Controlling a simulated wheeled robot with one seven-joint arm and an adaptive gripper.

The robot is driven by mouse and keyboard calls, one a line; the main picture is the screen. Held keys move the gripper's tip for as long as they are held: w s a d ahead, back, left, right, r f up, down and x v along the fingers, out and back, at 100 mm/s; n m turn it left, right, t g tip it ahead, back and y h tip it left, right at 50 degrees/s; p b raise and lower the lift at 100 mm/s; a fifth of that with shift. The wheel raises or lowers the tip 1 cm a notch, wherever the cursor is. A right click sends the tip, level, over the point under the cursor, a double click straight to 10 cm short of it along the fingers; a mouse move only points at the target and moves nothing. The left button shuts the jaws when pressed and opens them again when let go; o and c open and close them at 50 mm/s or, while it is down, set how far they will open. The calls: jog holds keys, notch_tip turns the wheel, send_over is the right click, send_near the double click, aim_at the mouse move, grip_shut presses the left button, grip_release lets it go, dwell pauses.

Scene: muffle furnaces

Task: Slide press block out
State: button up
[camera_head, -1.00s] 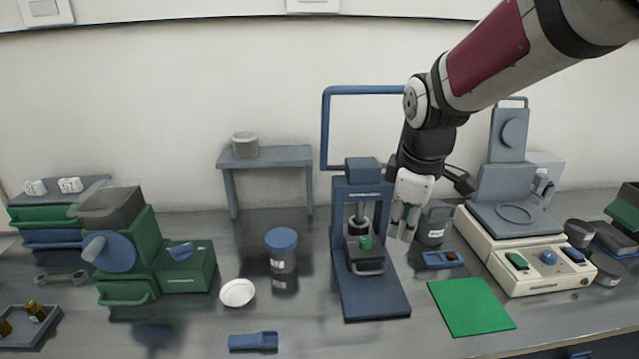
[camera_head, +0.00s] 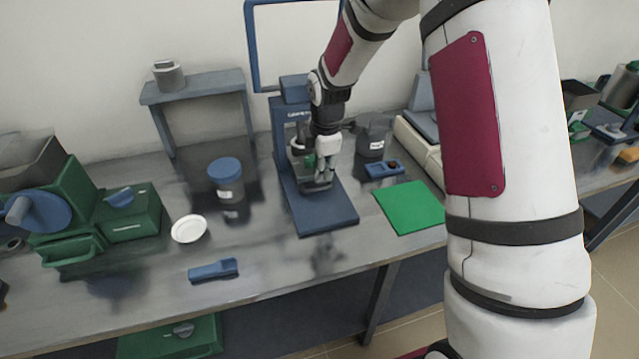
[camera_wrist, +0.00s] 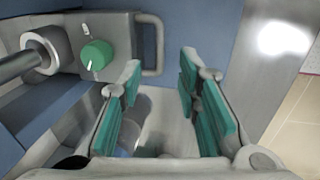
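The blue press (camera_head: 322,212) stands on the bench in the head view, with its flat base toward the front edge. The grey press block with a green knob (camera_wrist: 97,54) sits on the press in the wrist view, beside the metal ram (camera_wrist: 42,50). Its loop handle (camera_wrist: 157,45) sticks out to the right. My gripper (camera_wrist: 162,62) is open, with green-padded fingers apart near the handle's end. No contact shows, and I cannot tell whether the handle is between the fingers. In the head view my gripper (camera_head: 322,172) partly hides the block.
A green mat (camera_head: 410,208) and a small blue tray (camera_head: 384,169) lie to the right of the press. A blue-lidded jar (camera_head: 226,172), a white dish (camera_head: 189,229) and a blue tool (camera_head: 213,270) are to the left. A blue frame (camera_head: 251,50) rises behind.

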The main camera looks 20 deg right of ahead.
aim_at(320, 189)
jog(key=f, duration=0.2)
jog(key=w+f, duration=0.1)
jog(key=f, duration=0.4)
jog(key=shift+w+f, duration=0.1)
jog(key=shift+w, duration=0.15)
grip_shut()
